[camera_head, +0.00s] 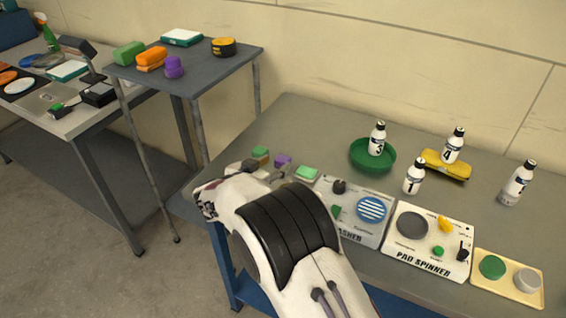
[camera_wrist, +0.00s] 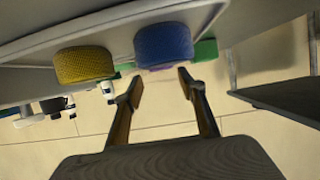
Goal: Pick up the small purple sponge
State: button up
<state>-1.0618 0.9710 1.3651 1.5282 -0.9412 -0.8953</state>
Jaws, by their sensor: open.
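The small purple sponge (camera_head: 283,160) lies on the grey bench near its left rear edge, between two small green-topped pieces. In the wrist view the blue-purple sponge (camera_wrist: 163,42) is close up, ahead of my gripper (camera_wrist: 160,77). My gripper is open, with nothing between its fingers. Its fingertips are just short of the sponge, roughly lined up with it; I see no contact. In the head view my arm hides most of the gripper.
Two machine panels (camera_head: 430,240), a green bowl (camera_head: 372,165) and several numbered bottles (camera_head: 413,178) stand to the right. A side table (camera_head: 205,70) stands behind left.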

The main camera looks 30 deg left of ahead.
aim_at(283, 159)
jog(key=shift+w, duration=0.2)
jog(key=shift+x, duration=2.6)
jog(key=shift+a, duration=0.1)
jog(key=c, duration=0.6)
